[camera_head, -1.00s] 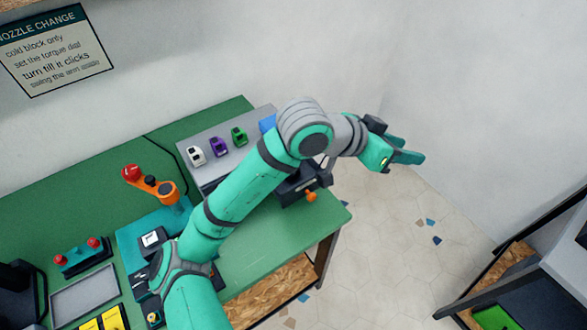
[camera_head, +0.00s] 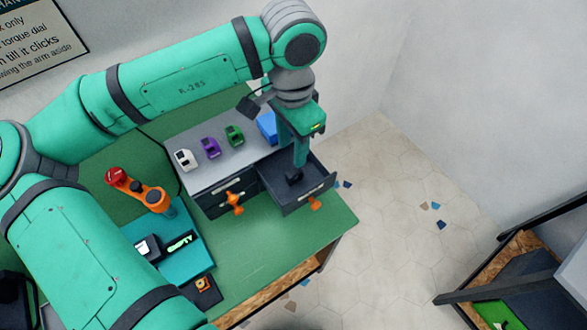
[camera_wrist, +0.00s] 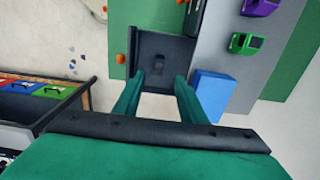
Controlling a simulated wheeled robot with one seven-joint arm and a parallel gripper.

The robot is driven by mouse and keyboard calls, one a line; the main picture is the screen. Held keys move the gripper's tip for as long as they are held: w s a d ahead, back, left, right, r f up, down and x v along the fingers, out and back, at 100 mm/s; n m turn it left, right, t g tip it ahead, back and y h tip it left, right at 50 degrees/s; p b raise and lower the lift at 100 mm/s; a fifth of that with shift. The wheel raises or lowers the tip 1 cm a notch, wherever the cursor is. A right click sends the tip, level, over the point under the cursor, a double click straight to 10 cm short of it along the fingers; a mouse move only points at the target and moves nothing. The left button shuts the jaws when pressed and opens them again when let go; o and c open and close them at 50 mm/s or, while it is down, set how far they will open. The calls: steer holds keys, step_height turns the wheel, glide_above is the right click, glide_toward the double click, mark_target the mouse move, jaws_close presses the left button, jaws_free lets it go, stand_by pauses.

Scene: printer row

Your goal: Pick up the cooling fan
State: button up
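The cooling fan looks to be the small black part (camera_head: 293,174) on the floor of the open dark drawer (camera_head: 316,187). It also shows in the wrist view (camera_wrist: 158,64), near the middle of the drawer floor. My gripper (camera_head: 300,160) points down over the drawer and partly covers the fan's surroundings in the head view. In the wrist view my two green fingers (camera_wrist: 159,78) are spread apart with nothing between them. The fan lies just beyond their tips, apart from them as far as I can tell.
The grey-topped cabinet (camera_head: 188,140) carries white, purple and green clips and a blue block (camera_head: 266,127) close beside the drawer. Its other drawer, with an orange handle (camera_head: 235,201), is shut. An orange tool (camera_head: 150,196) stands left. The green table's front right is clear.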

glide_above(294, 173)
steer(key=f, duration=0.4)
steer(key=shift+w+a+f, duration=0.15)
steer(key=shift+w+f, duration=0.05)
steer(key=shift+f, duration=0.05)
steer(key=f, duration=0.4)
steer(key=shift+s+d+f, duration=0.1)
steer(key=shift+s+d, duration=0.05)
steer(key=shift+d, duration=0.05)
steer(key=shift+f, duration=0.4)
steer(key=shift+a, duration=0.1)
jaws_close()
